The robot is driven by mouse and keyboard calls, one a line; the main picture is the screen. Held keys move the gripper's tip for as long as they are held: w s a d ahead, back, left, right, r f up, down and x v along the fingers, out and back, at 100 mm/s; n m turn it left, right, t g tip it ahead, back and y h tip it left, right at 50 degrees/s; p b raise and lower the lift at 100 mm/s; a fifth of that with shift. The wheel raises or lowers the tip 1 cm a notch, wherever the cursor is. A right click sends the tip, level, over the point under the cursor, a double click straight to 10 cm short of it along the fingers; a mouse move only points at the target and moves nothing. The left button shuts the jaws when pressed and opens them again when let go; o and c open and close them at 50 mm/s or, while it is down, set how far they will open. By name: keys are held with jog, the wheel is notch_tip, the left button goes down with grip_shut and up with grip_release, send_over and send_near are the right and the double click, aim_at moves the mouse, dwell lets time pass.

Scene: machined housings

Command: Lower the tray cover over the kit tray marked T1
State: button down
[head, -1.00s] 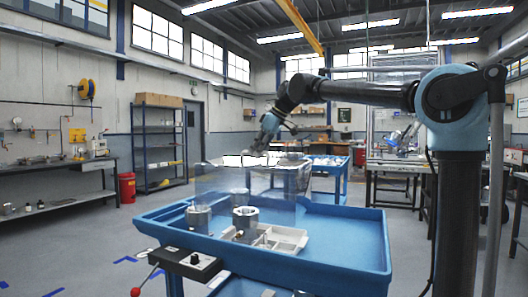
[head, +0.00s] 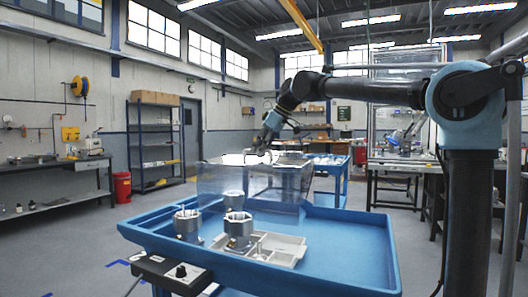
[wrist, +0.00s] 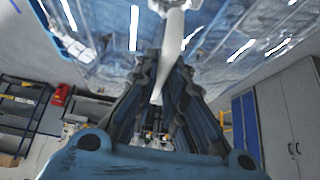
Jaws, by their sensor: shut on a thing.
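The tray cover (head: 250,186) is a clear, box-shaped shell in the head view. My gripper (head: 258,150) is shut on it at its top. The cover hangs above and behind the kit tray, apart from it. In the wrist view a pale strip, perhaps the cover's handle (wrist: 172,45), shows between my fingers. The kit tray (head: 285,255) is pale, shallow and divided into compartments, lying on the blue cart. A metal housing (head: 239,229) stands at its left part. No T1 mark is legible.
The blue cart (head: 345,242) has raised rims and bare room right of the tray. More metal housings (head: 187,223) stand left of and behind the tray. A control box (head: 172,272) is on its front edge. Another blue cart (head: 330,172) stands behind.

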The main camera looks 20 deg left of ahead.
jog(key=shift+d, duration=0.1)
jog(key=shift+w+f, duration=0.1)
jog(key=shift+f, duration=1.25)
notch_tip(320, 180, down, 15)
dwell(1.5)
jog(key=shift+d+f, duration=0.1)
jog(key=shift+f, duration=0.45)
dwell(0.8)
jog(key=c, duration=1.6)
grip_release()
jog(key=v, duration=1.2)
jog(key=shift+w, duration=0.15)
